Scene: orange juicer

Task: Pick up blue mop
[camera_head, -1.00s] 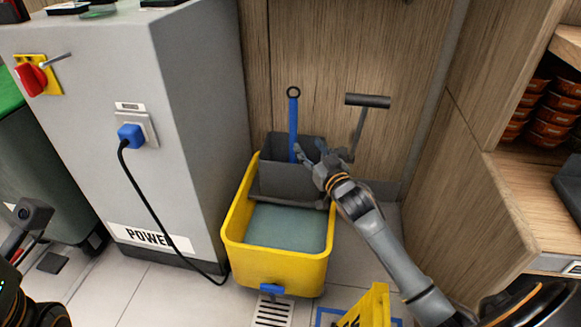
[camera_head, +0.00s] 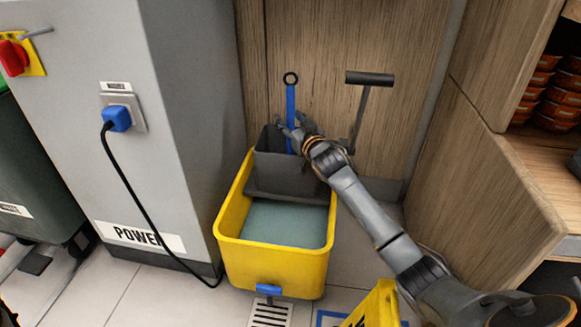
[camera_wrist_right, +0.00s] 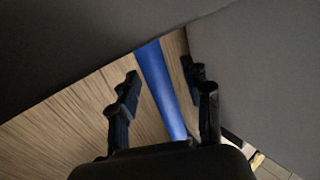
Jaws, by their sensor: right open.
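The blue mop (camera_head: 291,103) stands upright in the dark grey wringer of a yellow bucket. Its blue handle has a dark ring at the top, and its lower end is hidden in the wringer. My right gripper (camera_head: 290,126) is at the handle, above the wringer. In the right wrist view the blue handle (camera_wrist_right: 161,87) runs between the two open fingers (camera_wrist_right: 160,90), with a gap to each side. My left gripper is not in view.
The yellow bucket (camera_head: 272,262) holds greenish water, and its dark wringer (camera_head: 285,175) is at the back. A grey T-shaped lever (camera_head: 368,80) rises right of the mop. A grey cabinet (camera_head: 190,120) stands left, wooden panels behind, and a yellow sign (camera_head: 377,305) in front.

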